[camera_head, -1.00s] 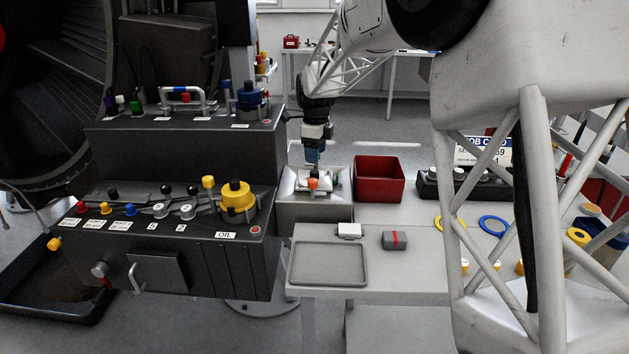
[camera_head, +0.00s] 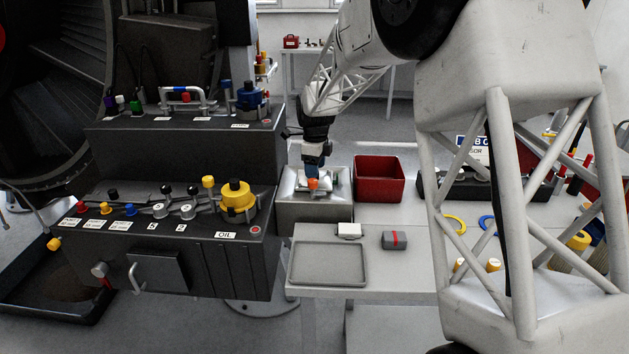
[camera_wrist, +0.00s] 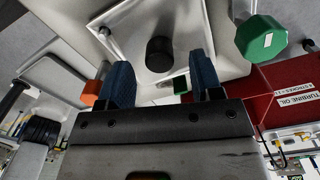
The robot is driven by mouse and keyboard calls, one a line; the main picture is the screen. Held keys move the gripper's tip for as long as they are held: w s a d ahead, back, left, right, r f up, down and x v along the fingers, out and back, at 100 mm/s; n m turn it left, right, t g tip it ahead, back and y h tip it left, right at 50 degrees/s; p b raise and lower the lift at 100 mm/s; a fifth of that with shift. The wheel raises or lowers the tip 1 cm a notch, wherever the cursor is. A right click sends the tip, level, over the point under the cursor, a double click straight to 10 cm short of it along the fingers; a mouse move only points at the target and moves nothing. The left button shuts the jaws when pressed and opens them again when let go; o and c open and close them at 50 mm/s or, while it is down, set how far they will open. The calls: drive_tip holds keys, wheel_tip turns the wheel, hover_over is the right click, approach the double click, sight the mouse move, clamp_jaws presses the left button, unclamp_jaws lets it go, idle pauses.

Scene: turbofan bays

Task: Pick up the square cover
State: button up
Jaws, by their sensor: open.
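A pale, square metal plate with a black knob (camera_wrist: 160,54), which looks like the square cover (camera_wrist: 190,22), lies in the metal bin (camera_head: 315,212) on the bench. My gripper (camera_wrist: 161,72) is open, with its two blue fingers on either side of the knob's near end in the wrist view. I cannot tell how deep the fingertips reach. In the head view my gripper (camera_head: 313,172) points down into the bin and hides most of the cover. An orange-capped part (camera_head: 313,184) shows there, and in the wrist view a green-capped part (camera_wrist: 262,38) lies right of the cover.
A red bin (camera_head: 379,178) stands right of the metal bin. In front are an empty grey tray (camera_head: 328,284), a white block (camera_head: 349,230) and a grey block with a red stripe (camera_head: 394,240). The dark panel (camera_head: 240,262) with knobs stands close on the left.

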drive_tip(key=shift+f, duration=0.75)
clamp_jaws()
